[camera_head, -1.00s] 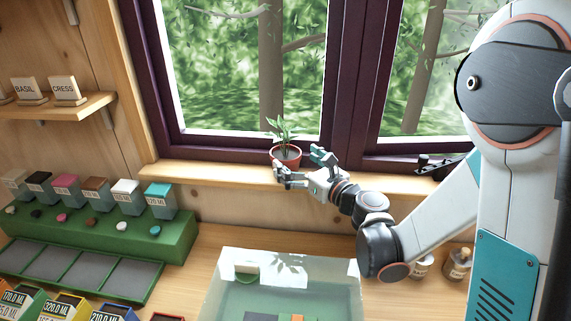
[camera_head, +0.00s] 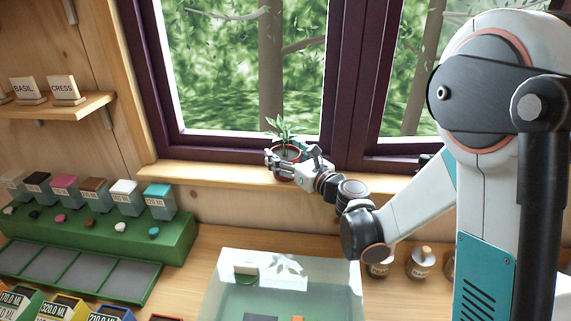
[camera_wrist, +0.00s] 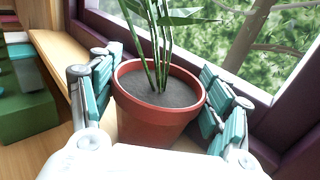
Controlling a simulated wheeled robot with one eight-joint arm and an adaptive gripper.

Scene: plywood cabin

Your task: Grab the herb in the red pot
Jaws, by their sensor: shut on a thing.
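The red pot (camera_head: 287,153) with a green leafy herb (camera_head: 282,129) stands upright at the window sill. My gripper (camera_head: 291,160) is around the pot, with a finger on each side, and is shut on it. In the wrist view the red pot (camera_wrist: 155,112) fills the space between the teal-padded fingers of my gripper (camera_wrist: 158,105). Dark soil and several green stems of the herb (camera_wrist: 160,35) show above the rim. The pot's lower part is hidden by my gripper.
The wooden sill (camera_head: 215,176) runs below the purple window frame (camera_head: 343,80). A clear tank (camera_head: 225,285) stands on the counter below. A green rack (camera_head: 110,235) with several labelled containers is at left. Small jars (camera_head: 420,262) stand near my arm.

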